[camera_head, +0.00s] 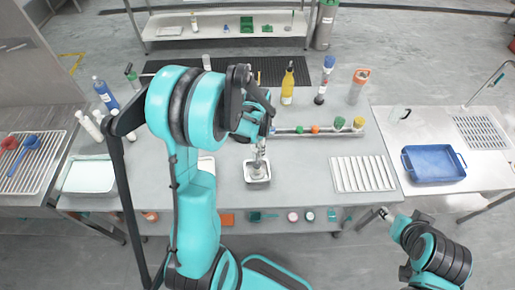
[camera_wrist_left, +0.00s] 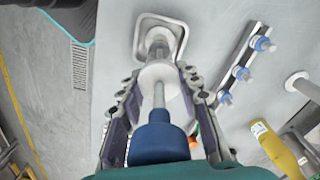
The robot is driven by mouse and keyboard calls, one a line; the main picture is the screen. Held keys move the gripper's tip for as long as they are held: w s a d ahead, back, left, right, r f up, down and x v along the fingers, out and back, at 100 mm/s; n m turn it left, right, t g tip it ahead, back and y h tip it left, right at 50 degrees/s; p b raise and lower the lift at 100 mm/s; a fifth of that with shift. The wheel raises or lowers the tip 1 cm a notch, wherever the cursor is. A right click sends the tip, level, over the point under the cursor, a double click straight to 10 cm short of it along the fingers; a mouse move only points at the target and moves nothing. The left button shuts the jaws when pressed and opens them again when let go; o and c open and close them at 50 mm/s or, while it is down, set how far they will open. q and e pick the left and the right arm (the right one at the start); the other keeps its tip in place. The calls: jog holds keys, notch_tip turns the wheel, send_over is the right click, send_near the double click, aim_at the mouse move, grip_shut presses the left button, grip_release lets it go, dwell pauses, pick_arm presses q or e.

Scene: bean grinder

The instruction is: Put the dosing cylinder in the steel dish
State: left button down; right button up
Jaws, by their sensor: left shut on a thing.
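My left gripper (camera_head: 259,143) is above the middle of the bench, shut on the dosing cylinder (camera_head: 259,164). In the left wrist view the cylinder (camera_wrist_left: 160,75) shows a pale collar, a thin rod and a blue end, between the two fingers of the left gripper (camera_wrist_left: 162,92). The steel dish (camera_head: 257,181) is a small square tray on the bench, right below the cylinder. In the left wrist view the dish (camera_wrist_left: 143,47) surrounds the cylinder's far end; I cannot tell whether that end touches its floor. My right gripper (camera_head: 386,214) is low at the right, away from the dish.
A rail with coloured knobs (camera_head: 316,130) lies behind the dish. A yellow bottle (camera_head: 287,88) and other bottles stand along the back. A white ribbed rack (camera_head: 362,174) and a blue tray (camera_head: 433,178) are to the right. Bare bench lies between dish and rack.

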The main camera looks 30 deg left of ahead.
pick_arm(q)
jog(key=shift+f, duration=0.2)
jog(key=shift+f, duration=0.15)
jog(key=c, duration=1.1)
grip_release()
jog(key=shift+o, duration=0.2)
